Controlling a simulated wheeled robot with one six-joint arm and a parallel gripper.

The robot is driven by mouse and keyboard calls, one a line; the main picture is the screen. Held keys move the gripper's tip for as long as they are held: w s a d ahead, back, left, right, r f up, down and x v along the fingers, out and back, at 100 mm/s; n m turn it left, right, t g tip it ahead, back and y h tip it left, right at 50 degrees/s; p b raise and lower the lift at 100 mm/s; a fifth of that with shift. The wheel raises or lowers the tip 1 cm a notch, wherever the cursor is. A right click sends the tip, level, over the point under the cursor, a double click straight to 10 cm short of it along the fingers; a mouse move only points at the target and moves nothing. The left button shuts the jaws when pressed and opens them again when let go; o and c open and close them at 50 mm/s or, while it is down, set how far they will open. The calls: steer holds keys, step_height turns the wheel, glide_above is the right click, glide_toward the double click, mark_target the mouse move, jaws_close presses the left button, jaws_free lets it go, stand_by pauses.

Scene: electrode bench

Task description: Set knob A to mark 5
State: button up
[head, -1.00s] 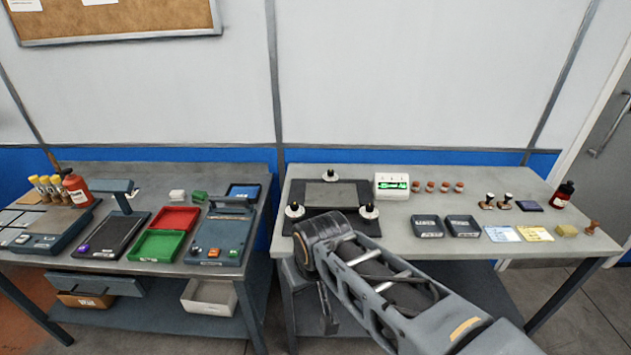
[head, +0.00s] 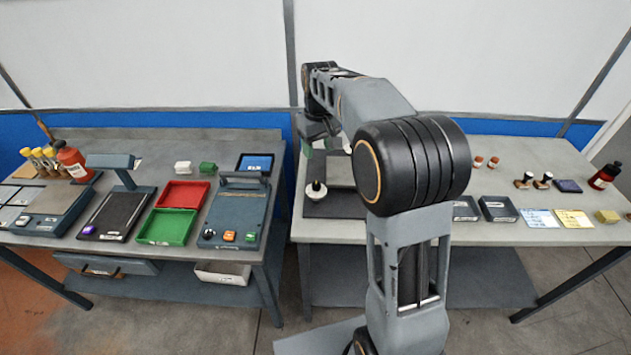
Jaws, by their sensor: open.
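The dark plate (head: 335,209) with a grey panel (head: 341,170) lies on the right bench. The plate's other two knobs are hidden behind my arm. No letters or marks can be read, so I cannot tell which knob is A. My gripper (head: 319,145) is open above the back left part of the plate, behind the visible knob and apart from it. It is small and partly covered by my arm.
The right bench (head: 550,260) also holds dark trays (head: 498,208), stamps (head: 543,180), note cards (head: 540,219) and a red bottle (head: 604,176). The left bench (head: 270,150) carries red (head: 184,194) and green trays (head: 166,228). My arm covers the right bench's middle.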

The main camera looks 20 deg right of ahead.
mark_target(316, 184)
steer(key=f, duration=0.9)
steer(key=w+f, duration=0.1)
steer(key=f, duration=0.4)
steer(key=shift+a+f+p, duration=0.1)
steer(key=shift+p, duration=0.25)
steer(key=shift+c, duration=0.2)
steer(key=c, duration=0.9)
